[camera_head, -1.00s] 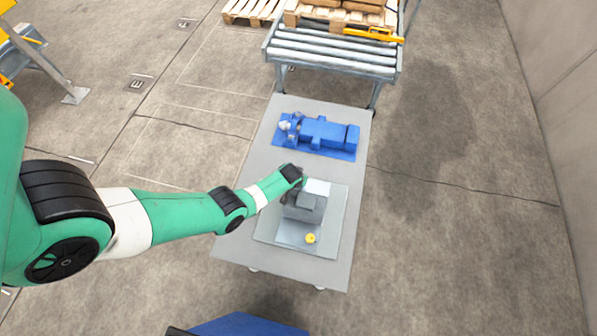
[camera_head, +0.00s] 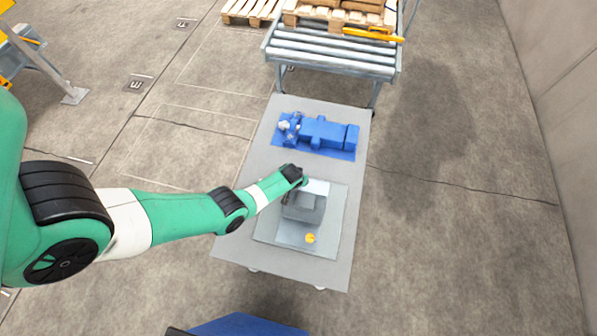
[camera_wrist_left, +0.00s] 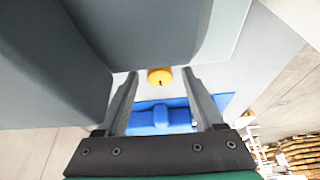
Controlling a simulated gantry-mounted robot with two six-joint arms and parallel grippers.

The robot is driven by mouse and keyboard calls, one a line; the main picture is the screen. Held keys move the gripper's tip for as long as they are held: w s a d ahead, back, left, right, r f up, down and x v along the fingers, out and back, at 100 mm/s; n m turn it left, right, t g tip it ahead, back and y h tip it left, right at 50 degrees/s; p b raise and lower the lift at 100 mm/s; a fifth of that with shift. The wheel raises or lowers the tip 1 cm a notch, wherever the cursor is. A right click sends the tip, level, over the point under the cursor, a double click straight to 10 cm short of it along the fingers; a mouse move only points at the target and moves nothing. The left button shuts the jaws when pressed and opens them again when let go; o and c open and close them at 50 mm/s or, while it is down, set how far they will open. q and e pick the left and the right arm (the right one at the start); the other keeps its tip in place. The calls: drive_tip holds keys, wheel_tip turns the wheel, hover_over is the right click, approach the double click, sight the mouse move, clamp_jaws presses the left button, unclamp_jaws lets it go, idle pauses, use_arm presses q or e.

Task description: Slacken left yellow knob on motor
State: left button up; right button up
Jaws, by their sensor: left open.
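The grey motor (camera_head: 304,208) sits on a pale square plate (camera_head: 263,233) on the grey table. One yellow knob (camera_head: 310,238) is at its near side in the head view. Another yellow knob (camera_wrist_left: 159,77) shows in the left wrist view, beside the motor's grey body (camera_wrist_left: 140,35). My left gripper (camera_wrist_left: 160,75) is open, with its two fingertips on either side of that knob and a visible gap on each side. My right gripper is not in view.
A blue machine (camera_head: 322,133) on a blue base stands at the far end of the table (camera_head: 235,245). Behind the table is a roller conveyor (camera_head: 330,58) with a loaded pallet and a yellow bar (camera_head: 372,34). The floor to the right is clear.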

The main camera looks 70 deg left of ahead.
use_arm(q)
drive_tip(key=p+v, duration=1)
drive_tip(key=v, duration=0.1)
drive_tip(key=shift+d+r, duration=0.15)
drive_tip(key=shift+r, duration=0.15)
drive_tip(key=shift+s, duration=0.1)
